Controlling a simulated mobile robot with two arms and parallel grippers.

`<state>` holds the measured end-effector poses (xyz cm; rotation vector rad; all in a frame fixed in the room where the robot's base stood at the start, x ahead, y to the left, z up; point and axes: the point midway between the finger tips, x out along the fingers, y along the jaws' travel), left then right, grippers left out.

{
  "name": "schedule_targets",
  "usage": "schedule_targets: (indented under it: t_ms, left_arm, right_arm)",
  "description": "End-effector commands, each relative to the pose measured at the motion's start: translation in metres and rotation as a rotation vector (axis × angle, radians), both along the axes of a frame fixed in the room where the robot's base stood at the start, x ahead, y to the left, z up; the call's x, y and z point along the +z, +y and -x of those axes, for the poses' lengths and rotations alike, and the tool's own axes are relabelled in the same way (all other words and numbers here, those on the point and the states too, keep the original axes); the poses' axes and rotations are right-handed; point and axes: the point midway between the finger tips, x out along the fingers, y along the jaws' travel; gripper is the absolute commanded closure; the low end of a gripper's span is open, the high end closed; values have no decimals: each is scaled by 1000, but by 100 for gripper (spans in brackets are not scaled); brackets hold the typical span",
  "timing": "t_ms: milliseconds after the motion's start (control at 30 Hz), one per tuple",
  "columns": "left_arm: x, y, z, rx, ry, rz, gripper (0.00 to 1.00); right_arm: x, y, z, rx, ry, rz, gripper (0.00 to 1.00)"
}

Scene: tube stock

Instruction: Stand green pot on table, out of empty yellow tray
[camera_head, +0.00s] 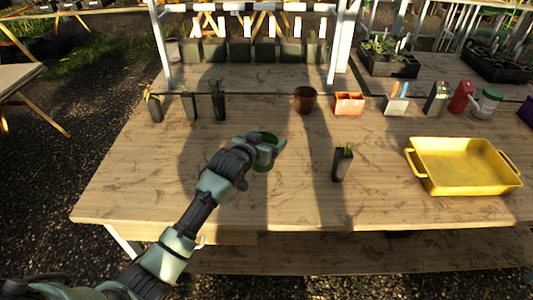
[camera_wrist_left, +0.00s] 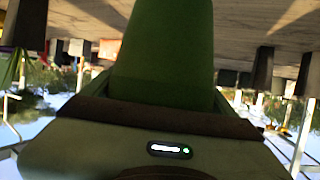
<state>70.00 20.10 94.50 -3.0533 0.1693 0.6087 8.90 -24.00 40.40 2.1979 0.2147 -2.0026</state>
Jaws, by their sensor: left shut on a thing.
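The green pot (camera_head: 266,147) is in my left gripper (camera_head: 272,150), over the middle of the table (camera_head: 250,207). In the left wrist view the green pot (camera_wrist_left: 165,55) fills the space between the jaws, which are shut on it. The head view does not show clearly whether its base touches the table. The yellow tray (camera_head: 460,165) is at the right of the table, and it is empty. My right gripper is not in view.
A dark pot with a seedling (camera_head: 342,163) stands between the green pot and the tray. Several dark tubes (camera_head: 218,106) stand at back left. The front left table is clear.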

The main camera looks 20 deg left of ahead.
Motion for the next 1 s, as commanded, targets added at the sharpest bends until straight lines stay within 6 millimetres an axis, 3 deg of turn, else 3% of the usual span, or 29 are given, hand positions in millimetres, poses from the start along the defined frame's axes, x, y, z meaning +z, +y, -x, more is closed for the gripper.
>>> schedule_targets:
  t_ms: [500, 900, 933, 967, 1000]
  left_arm:
    - [-60, 0, 0, 0, 1, 1, 52]
    - [-65, 0, 0, 0, -1, 1, 52]
    - [-64, 0, 0, 0, -2, 1, 7]
    - [-64, 0, 0, 0, -1, 1, 0]
    - [-64, 0, 0, 0, -1, 1, 0]
  right_arm:
    - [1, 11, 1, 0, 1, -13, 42]
    - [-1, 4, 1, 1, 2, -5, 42]
    - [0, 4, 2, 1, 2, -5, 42]
    - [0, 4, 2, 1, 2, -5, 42]
    - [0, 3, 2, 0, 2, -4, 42]
